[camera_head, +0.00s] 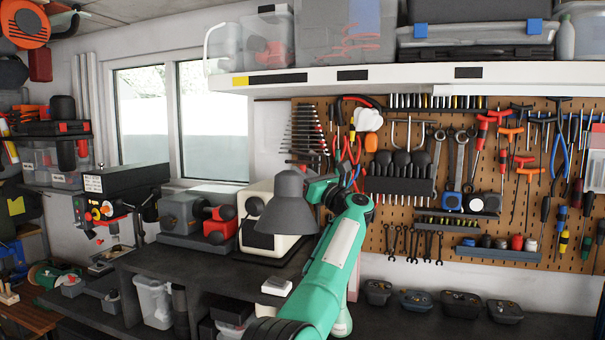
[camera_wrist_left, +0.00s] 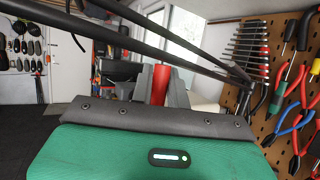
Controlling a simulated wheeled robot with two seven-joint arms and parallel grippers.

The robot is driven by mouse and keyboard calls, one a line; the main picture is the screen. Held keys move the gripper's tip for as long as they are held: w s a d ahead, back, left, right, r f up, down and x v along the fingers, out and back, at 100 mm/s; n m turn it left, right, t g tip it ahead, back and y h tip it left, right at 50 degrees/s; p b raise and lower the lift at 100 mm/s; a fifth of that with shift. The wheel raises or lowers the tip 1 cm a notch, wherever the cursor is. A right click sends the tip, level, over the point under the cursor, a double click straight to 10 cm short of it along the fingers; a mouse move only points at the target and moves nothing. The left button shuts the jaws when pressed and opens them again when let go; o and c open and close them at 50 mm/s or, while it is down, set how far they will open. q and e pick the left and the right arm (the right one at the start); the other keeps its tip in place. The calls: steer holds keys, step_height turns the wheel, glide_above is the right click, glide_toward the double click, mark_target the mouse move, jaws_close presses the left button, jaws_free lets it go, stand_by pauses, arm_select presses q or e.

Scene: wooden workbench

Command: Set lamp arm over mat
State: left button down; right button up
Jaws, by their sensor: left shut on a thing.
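A grey lamp shade (camera_head: 287,207) hangs mouth down at the middle of the head view, in front of a cream-coloured machine. The lamp arm's dark parallel bars (camera_wrist_left: 125,36) cross the upper part of the left wrist view. My left gripper (camera_wrist_left: 160,82) is shut on a red grip (camera_wrist_left: 161,80) just below these bars. In the head view my green left arm hides the fingers and most of the lamp arm. I cannot make out the mat in either view. My right gripper does not show.
A pegboard (camera_head: 470,225) full of tools stands behind my arm. A white shelf (camera_head: 400,77) with boxes runs above it. Several small dark trays (camera_head: 460,304) line the back of the bench. A red and grey machine (camera_head: 213,225) stands left of the lamp shade.

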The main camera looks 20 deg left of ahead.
arm_select(q)
steer(key=shift+d+r, duration=0.1)
steer(key=shift+d, duration=0.25)
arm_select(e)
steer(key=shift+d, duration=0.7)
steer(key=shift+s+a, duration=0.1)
arm_select(q)
steer(key=c, duration=1.4)
jaws_free()
steer(key=shift+a, duration=0.1)
steer(key=shift+o, duration=0.2)
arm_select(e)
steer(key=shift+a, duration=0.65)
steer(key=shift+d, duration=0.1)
